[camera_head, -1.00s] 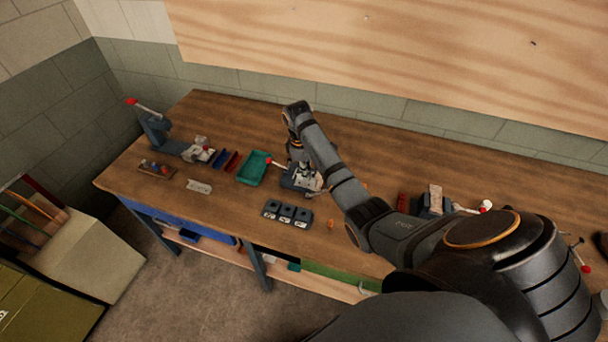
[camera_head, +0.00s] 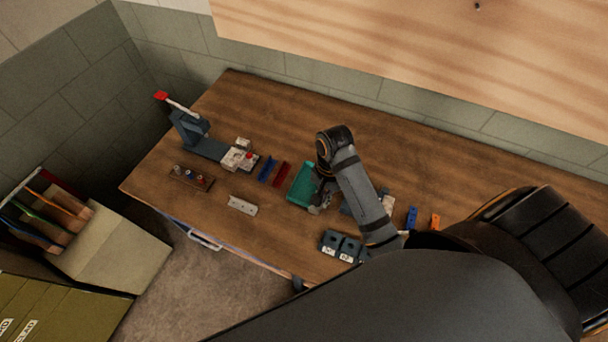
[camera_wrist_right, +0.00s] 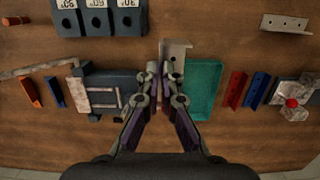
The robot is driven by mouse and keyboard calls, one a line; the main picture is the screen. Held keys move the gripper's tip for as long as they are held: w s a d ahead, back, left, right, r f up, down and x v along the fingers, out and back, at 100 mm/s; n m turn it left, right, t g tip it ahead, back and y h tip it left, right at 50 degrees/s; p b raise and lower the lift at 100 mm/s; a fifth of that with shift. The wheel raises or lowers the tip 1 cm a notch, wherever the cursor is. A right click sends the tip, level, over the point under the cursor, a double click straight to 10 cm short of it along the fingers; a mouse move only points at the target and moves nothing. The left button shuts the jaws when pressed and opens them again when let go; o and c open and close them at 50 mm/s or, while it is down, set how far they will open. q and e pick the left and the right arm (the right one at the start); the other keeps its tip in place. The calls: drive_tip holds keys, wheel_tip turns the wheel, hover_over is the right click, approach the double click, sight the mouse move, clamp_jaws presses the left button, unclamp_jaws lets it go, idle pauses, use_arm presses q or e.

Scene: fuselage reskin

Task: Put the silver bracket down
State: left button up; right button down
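My right gripper (camera_head: 320,196) hangs over the bench beside the right end of the teal tray (camera_head: 291,194). In the wrist view its fingers (camera_wrist_right: 162,72) are closed around the upright flange of a silver bracket (camera_wrist_right: 176,52), a pale angled piece. The bracket's lower end also shows under the gripper in the head view (camera_head: 315,210). In the wrist view the bracket sits between the grey fixture (camera_wrist_right: 102,92) and the teal tray. I cannot tell whether it touches the bench. Another silver bracket with holes (camera_head: 242,205) lies flat on the bench. My left gripper is not in view.
Blue (camera_head: 268,170) and red (camera_head: 281,174) brackets lie left of the tray. A lever press (camera_head: 192,133) stands at the far left, with a small rack (camera_head: 190,178) in front. Several dark labelled blocks (camera_head: 348,245) sit near the front edge. Bare wood separates these groups.

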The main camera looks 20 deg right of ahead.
drive_tip(key=shift+w+f+b, duration=0.2)
drive_tip(key=shift+f+b, duration=0.05)
drive_tip(key=shift+b, duration=0.1)
drive_tip(key=w+d+f+b, duration=0.1)
drive_tip(key=w+f+b, duration=0.1)
drive_tip(key=w+b, duration=0.1)
drive_tip(key=w+d+f+b, duration=0.1)
drive_tip(key=w+f+b, duration=0.2)
drive_tip(key=w+b, duration=0.1)
drive_tip(key=w+d+f+b, duration=0.1)
drive_tip(key=w+f+b, duration=0.2)
drive_tip(key=w, duration=0.1)
drive_tip(key=shift+w+f+b, duration=0.2)
drive_tip(key=shift+w+b, duration=0.15)
drive_tip(key=shift+w+d+f+b, duration=0.15)
drive_tip(key=shift+w+b, duration=0.15)
drive_tip(key=shift+b, duration=0.15)
drive_tip(key=f+b, duration=0.2)
drive_tip(key=f, duration=0.1)
drive_tip(key=shift+w+d+f, duration=0.1)
drive_tip(key=shift+w+f, duration=0.2)
drive_tip(key=shift+w, duration=0.1)
drive_tip(key=shift+f, duration=0.2)
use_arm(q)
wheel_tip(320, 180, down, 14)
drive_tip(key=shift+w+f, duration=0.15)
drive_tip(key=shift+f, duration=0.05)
